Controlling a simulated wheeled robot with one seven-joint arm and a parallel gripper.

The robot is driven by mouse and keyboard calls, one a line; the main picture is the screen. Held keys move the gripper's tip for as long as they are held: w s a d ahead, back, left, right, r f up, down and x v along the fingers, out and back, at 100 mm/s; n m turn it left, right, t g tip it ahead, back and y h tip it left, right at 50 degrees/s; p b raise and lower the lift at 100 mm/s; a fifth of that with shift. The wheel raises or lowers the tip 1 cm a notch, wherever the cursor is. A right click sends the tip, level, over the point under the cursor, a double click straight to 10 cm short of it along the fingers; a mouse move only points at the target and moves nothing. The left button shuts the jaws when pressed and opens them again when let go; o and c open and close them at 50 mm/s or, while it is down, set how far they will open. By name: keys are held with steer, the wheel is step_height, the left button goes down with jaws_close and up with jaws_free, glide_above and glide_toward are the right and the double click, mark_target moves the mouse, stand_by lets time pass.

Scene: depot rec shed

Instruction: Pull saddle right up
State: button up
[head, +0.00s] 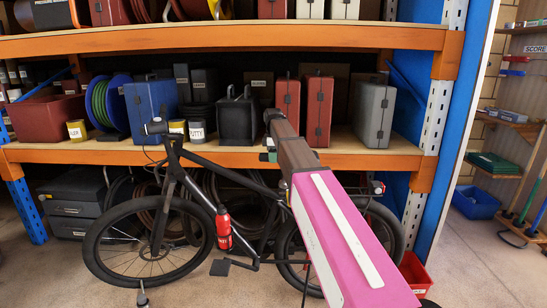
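A black bicycle (172,190) stands upright in front of the shelving, its front wheel to the left and its rear wheel to the right. My pink arm reaches from the lower right up across its rear half. The far end of my arm, with my gripper (271,143), is over the saddle area. The saddle is mostly or wholly hidden behind my arm; a small dark piece shows at the arm's left edge, and I cannot tell whether it is saddle or gripper. The fingers cannot be made out, nor whether they touch the saddle.
Orange-edged shelving (90,155) behind holds cases, a cable reel (107,102) and small tins. A red bottle (223,228) sits on the bicycle frame. A red bin (415,272) stands by the rear wheel.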

steer(key=d+r, duration=0.1)
steer(key=r, duration=0.2)
steer(key=d+r, duration=0.1)
steer(key=r, duration=0.2)
steer(key=d+r, duration=0.1)
steer(key=r, duration=0.3)
steer(key=shift+s, duration=0.1)
steer(key=o, duration=1.3)
step_height(320, 180, up, 11)
steer(key=shift+f, duration=0.15)
